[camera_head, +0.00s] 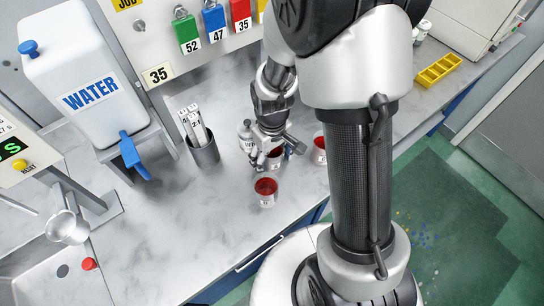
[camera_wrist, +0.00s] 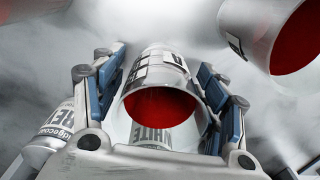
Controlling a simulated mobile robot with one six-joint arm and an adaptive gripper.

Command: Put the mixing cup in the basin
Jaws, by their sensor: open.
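Several small metal cups with red insides stand on the grey counter. One cup (camera_head: 275,161) is at my gripper (camera_head: 268,153) and partly hidden by it. In the wrist view this cup (camera_wrist: 160,104) is between the two blue-padded fingers of my gripper (camera_wrist: 160,75), which are open on either side of it. A second red-lined cup (camera_head: 266,190) stands in front, and a third (camera_head: 320,150) stands to the right. I cannot tell which is the mixing cup.
A white water tank (camera_head: 80,75) with a blue tap (camera_head: 132,155) stands at the back left. A dark holder (camera_head: 204,150) with white strips is left of the cups. A labelled white container (camera_head: 246,136) stands close behind my gripper. The counter between basin and cups is clear.

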